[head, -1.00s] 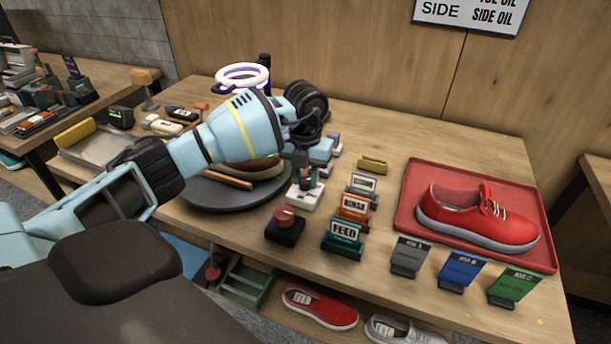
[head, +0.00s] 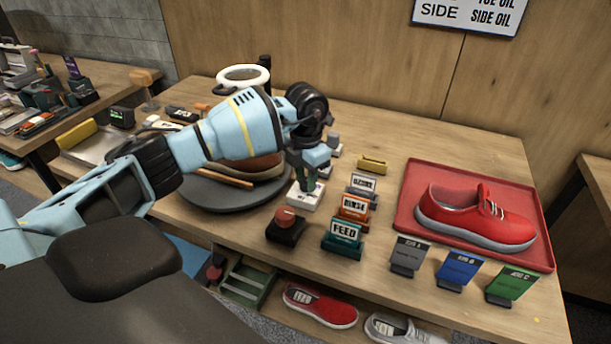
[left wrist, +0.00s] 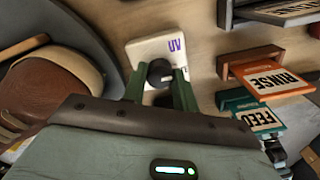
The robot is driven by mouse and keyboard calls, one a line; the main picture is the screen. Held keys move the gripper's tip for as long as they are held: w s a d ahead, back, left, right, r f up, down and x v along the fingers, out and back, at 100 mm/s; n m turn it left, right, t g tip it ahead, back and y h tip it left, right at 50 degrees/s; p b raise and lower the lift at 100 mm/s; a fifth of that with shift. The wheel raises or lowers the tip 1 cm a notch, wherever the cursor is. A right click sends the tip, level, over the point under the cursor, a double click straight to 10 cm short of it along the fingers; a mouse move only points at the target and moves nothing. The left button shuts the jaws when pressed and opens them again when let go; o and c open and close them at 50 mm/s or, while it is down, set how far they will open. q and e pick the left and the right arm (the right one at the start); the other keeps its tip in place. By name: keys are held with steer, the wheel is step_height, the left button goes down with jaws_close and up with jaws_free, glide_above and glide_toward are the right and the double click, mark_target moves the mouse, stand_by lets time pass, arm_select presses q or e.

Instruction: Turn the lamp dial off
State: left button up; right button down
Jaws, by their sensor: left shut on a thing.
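The lamp dial is a dark round knob (left wrist: 159,72) on a white base (left wrist: 140,52) marked UV. The base also shows in the head view (head: 296,200), near the middle of the table. My left gripper (head: 308,186) points down over it, and the wrist view shows its green fingers (left wrist: 161,85) on both sides of the knob, shut on it. The ring lamp (head: 243,69) behind my arm is white with no purple glow. My right gripper is not in view.
A round dark turntable (head: 215,203) with a brown shoe stands left of the dial. A red button (head: 285,217) and the FEED (head: 344,233) and RINSE (head: 353,206) signs are close in front and right. A red tray (head: 407,205) holds a red sneaker.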

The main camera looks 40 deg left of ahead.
arm_select(q)
steer(key=m, duration=0.4)
steer(key=shift+m, duration=0.4)
steer(key=m, duration=0.4)
steer(key=m+b, duration=0.1)
steer(key=m, duration=0.4)
steer(key=shift+m, duration=2)
steer(key=o, duration=1)
steer(key=shift+r, duration=0.1)
